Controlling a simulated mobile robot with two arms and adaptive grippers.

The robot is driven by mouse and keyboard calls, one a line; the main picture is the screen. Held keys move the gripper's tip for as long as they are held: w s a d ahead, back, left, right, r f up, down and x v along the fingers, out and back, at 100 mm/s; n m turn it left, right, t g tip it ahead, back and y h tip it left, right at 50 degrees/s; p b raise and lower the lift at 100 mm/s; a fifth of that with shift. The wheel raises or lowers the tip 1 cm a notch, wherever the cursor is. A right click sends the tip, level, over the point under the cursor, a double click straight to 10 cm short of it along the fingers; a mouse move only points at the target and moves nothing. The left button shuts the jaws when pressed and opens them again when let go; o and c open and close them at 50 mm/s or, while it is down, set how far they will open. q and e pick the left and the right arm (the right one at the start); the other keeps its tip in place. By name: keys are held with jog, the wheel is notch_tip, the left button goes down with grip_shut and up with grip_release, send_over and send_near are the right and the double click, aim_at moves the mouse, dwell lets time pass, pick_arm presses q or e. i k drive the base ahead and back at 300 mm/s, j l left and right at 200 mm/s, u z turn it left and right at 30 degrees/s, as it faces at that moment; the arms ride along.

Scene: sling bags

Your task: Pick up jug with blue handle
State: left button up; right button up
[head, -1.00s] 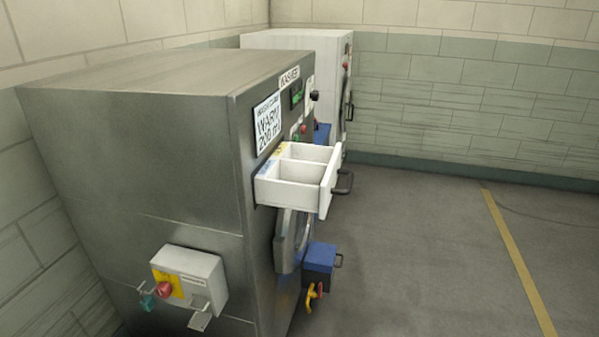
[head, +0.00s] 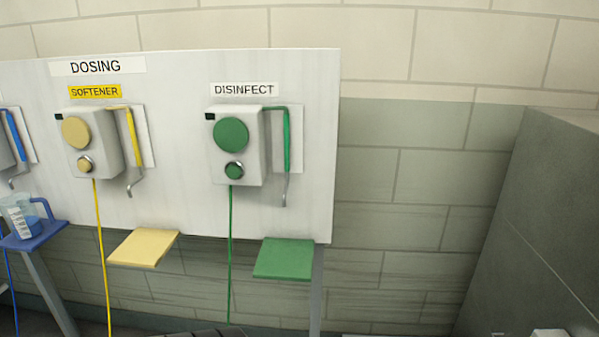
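The jug with the blue handle (head: 21,215) stands upright on a blue shelf (head: 40,236) at the far left of the head view. Its body is clear with white markings, and its blue handle is on its right side. It stands below a blue spout (head: 15,135). Nothing is holding it. Neither of my grippers can be made out in the head view.
A white dosing board carries a yellow softener dispenser (head: 90,145) and a green disinfect dispenser (head: 235,145). An empty yellow shelf (head: 145,248) and green shelf (head: 285,258) jut out below. A grey metal cabinet (head: 545,220) stands at the right.

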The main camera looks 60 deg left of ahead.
aim_at(20, 211)
jog(key=u, duration=3.6)
